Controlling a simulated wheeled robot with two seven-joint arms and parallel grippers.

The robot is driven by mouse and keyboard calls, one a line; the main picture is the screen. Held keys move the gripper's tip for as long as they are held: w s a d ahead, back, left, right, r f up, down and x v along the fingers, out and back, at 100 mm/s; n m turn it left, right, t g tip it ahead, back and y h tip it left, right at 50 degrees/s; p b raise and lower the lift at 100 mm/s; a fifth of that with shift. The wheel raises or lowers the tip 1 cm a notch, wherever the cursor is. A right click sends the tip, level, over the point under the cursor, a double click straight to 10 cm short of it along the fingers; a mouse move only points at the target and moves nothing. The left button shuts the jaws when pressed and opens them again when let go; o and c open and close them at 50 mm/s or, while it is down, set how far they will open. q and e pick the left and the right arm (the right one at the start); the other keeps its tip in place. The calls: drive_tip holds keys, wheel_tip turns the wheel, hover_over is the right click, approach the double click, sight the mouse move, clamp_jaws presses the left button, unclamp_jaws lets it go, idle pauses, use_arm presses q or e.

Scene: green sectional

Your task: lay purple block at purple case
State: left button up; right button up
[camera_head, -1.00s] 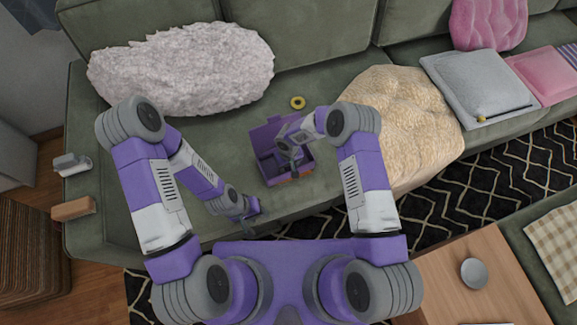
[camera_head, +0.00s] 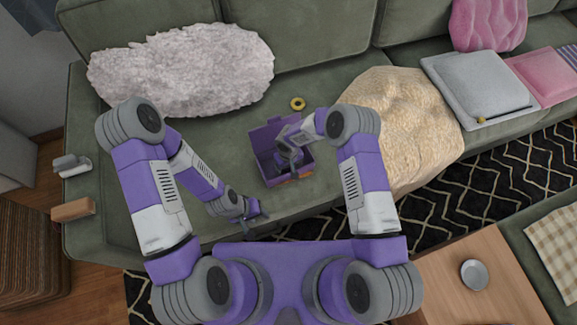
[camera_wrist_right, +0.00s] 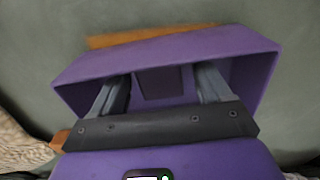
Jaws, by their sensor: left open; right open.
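The purple case (camera_head: 268,172) stands open on the green sofa seat, its lid raised at the back. It also shows in the right wrist view (camera_wrist_right: 255,62). My right gripper (camera_head: 294,172) is open, with its fingers reaching into the case; both fingers show in the right wrist view (camera_wrist_right: 162,82). Between them is a dark purple rectangular shape (camera_wrist_right: 160,84), which may be the purple block or part of the case; I cannot tell. My left gripper (camera_head: 250,222) is open and empty near the sofa's front edge, left of the case.
A white fluffy cushion (camera_head: 180,68) is at back left, and a cream throw (camera_head: 400,125) lies to the right. An orange-brown strip (camera_wrist_right: 150,37) shows along the case's edge. Bare seat lies left of the case.

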wheel_tip(320, 180, up, 12)
drive_tip(key=p, duration=0.3)
use_arm(q)
wheel_tip(320, 180, up, 4)
drive_tip(key=shift+f, duration=0.15)
use_arm(e)
drive_tip(key=s+d+f+m+y, duration=0.1)
drive_tip(key=s+d+m+y, duration=0.1)
drive_tip(key=s, duration=0.8)
drive_tip(key=s+d+f+m+y, duration=0.1)
drive_tip(key=s+d+m, duration=0.4)
drive_tip(key=s, duration=0.5)
drive_tip(key=shift+s+d+t+y, duration=0.2)
drive_tip(key=shift+d+t+y, duration=0.1)
drive_tip(key=shift+d+y, duration=0.4)
drive_tip(key=shift+d+r, duration=0.1)
drive_tip(key=shift+r, duration=0.05)
use_arm(q)
drive_tip(key=shift+r+p, duration=0.65)
drive_tip(key=shift+p, duration=0.2)
use_arm(e)
drive_tip(key=shift+r, duration=0.55)
use_arm(q)
drive_tip(key=shift+c, duration=0.4)
